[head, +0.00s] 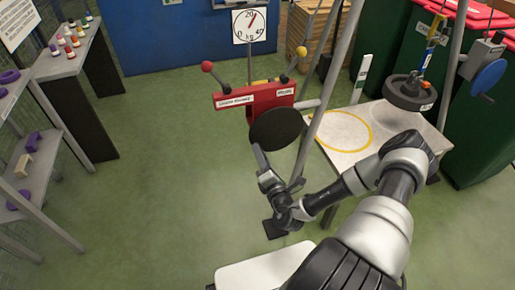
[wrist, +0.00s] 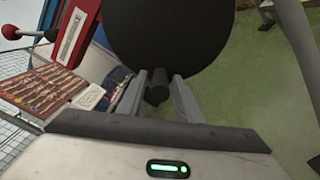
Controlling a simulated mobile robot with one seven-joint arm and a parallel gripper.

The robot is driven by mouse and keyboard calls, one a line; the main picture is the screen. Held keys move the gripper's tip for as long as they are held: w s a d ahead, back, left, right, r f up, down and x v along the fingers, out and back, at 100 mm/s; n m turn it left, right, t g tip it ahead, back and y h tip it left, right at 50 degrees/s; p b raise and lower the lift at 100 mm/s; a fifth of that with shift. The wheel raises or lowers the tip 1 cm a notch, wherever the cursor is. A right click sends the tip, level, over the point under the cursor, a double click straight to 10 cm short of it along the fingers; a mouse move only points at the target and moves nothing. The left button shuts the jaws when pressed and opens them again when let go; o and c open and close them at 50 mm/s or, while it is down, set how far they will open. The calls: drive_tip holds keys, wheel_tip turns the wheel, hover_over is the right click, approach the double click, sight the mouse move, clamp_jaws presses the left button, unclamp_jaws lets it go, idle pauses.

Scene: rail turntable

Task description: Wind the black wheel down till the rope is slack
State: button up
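The black wheel (head: 276,129) is a dark disc on the front of a red winch housing (head: 256,97) with white labels. In the wrist view the wheel (wrist: 170,35) fills the top middle, and its short black handle (wrist: 157,88) points toward me. My gripper (head: 258,150) is at the wheel's lower left edge. In the wrist view its fingers (wrist: 159,84) stand open on either side of the handle, with narrow gaps visible. A round black weight (head: 410,92) hangs from a blue and yellow hook (head: 432,40) over a white platform (head: 392,128) with a yellow ring.
A dial (head: 250,24) marked in kg has a red needle tilted slightly right of upright. Red-knobbed (head: 207,66) and yellow-knobbed (head: 301,51) levers flank the housing. A blue wheel (head: 488,75) is at right. A grey post (head: 330,85) stands near my arm. Green floor at left is clear.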

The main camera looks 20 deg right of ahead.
clamp_jaws()
drive_tip(key=shift+d+f+n+p, duration=0.15)
drive_tip(key=shift+d+f+n, duration=0.2)
drive_tip(key=shift+n, duration=0.3)
drive_tip(key=shift+d+f+n+p, duration=0.2)
drive_tip(key=shift+f+n, duration=0.25)
drive_tip(key=shift+n, duration=0.2)
drive_tip(key=shift+d+f, duration=0.1)
drive_tip(key=shift+d+f+n, duration=0.6)
drive_tip(key=shift+n, duration=0.5)
